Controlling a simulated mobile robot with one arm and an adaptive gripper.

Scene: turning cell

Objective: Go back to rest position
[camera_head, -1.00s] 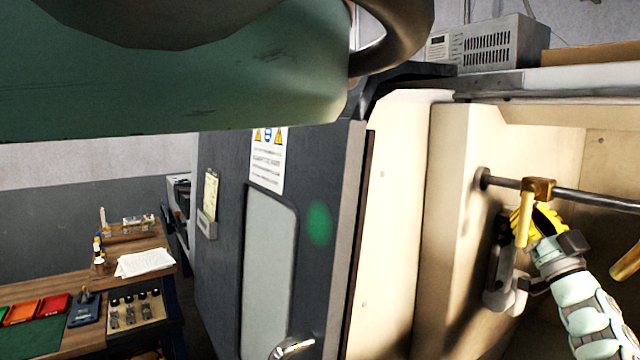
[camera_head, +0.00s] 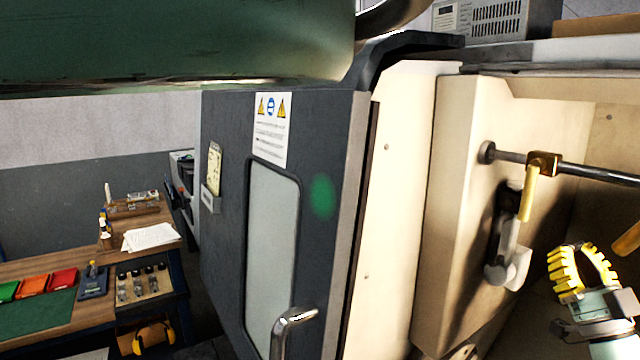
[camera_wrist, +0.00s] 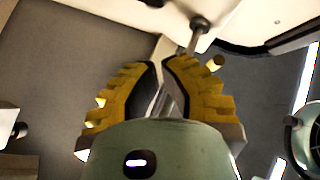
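My gripper (camera_head: 582,248) has yellow ribbed fingers and is at the lower right in the head view, inside the pale machine interior. It is below and right of a grey lever (camera_head: 507,245) and apart from it. In the wrist view my gripper (camera_wrist: 162,64) has a narrow gap between its fingertips, with nothing held in it. A yellow handle (camera_head: 529,193) hangs from a brass clamp on a horizontal steel bar (camera_head: 598,173), above the gripper.
The dark machine door (camera_head: 225,240) with a window and a bent metal handle (camera_head: 293,318) stands left of the opening. Pale walls (camera_head: 395,200) enclose the interior. A wooden workbench (camera_head: 50,262) with colored trays and papers stands at the far left.

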